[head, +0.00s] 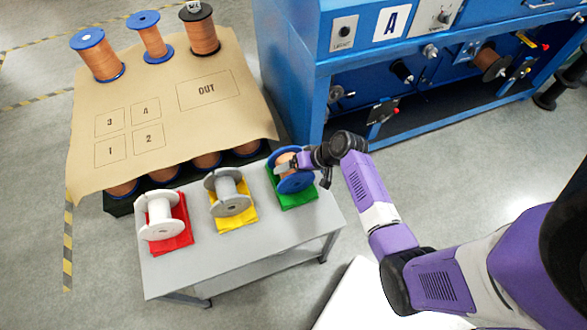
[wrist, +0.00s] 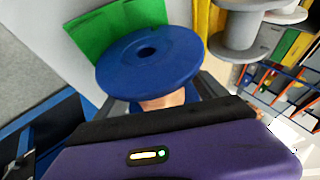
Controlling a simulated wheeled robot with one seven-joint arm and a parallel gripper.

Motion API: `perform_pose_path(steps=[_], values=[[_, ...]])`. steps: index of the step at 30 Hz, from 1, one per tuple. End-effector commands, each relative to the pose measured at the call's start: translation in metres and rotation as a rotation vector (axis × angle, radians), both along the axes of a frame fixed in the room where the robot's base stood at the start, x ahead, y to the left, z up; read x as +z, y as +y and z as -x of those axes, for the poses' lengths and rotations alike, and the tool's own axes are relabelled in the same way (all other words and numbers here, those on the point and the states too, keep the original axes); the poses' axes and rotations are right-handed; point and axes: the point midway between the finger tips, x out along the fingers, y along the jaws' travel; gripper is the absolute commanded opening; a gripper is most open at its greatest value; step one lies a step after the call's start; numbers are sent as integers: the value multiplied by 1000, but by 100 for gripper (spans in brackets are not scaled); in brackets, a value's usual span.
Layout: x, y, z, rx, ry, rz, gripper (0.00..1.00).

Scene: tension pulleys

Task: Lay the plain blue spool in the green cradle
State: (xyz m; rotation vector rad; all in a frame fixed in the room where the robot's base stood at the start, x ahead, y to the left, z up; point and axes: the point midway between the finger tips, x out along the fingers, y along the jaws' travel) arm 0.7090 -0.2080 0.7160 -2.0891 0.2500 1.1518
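The blue spool (head: 295,183), with blue flanges and copper winding, is at the green cradle (head: 298,200) on the right end of the grey bench. Its axis lies roughly level. My gripper (head: 287,162) reaches in from the right, with its fingers on either side of the copper core between the flanges. In the wrist view the spool's blue flange (wrist: 148,60) faces the camera, in front of the green cradle (wrist: 100,30). The copper core (wrist: 162,100) is partly hidden behind my gripper's body. Whether the spool rests fully on the cradle cannot be told.
A grey spool (head: 229,195) lies in the yellow cradle (head: 240,220), and a white spool (head: 160,215) in the red cradle (head: 178,242). A cardboard-topped table (head: 180,120) holds several copper spools. A blue machine (head: 310,65) stands behind the bench's right end.

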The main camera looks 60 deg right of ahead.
Motion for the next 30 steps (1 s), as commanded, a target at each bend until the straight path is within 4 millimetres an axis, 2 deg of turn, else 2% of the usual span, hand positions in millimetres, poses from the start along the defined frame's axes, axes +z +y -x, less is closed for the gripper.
perform_pose_path(steps=[8,21,30], values=[[-1,0,5,1,8,-2,81],[50,-11,39,-2,3,0,81],[72,-13,46,0,1,0,81]])
